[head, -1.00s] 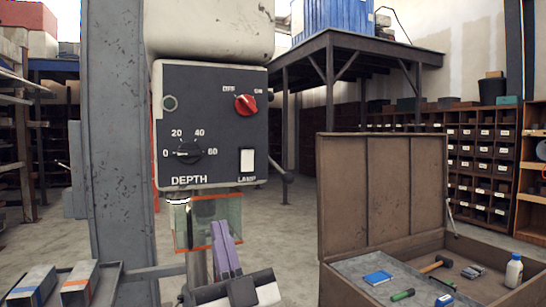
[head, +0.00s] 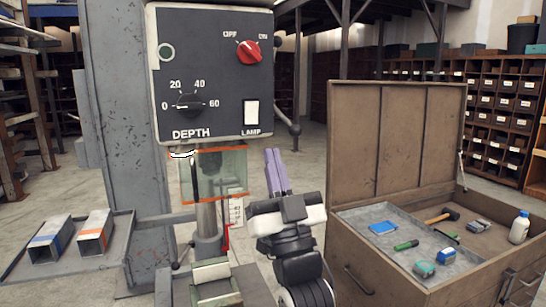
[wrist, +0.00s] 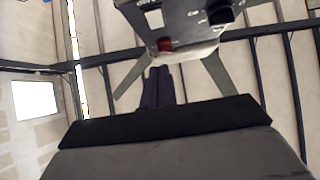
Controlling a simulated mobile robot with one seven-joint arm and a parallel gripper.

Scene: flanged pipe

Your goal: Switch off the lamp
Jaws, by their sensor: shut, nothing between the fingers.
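The lamp switch (head: 252,113) is a white rocker above the word LAMP, at the lower right of the dark control panel (head: 208,70). I cannot tell which way it is pressed. A bright lit spot (head: 183,154) shows under the machine head. My gripper (head: 272,153) is shut and empty, its purple fingers pointing up, below and right of the switch in the head view and apart from the panel. In the wrist view the fingers (wrist: 159,72) point toward the panel, which appears upside down with the white switch (wrist: 154,18).
The panel also bears a red OFF/ON knob (head: 248,52) and a black depth knob (head: 188,102). A clear guard with orange edges (head: 221,174) hangs below it. An open brown tool chest (head: 350,205) stands right of my arm. Square tubes (head: 95,235) lie on a tray at left.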

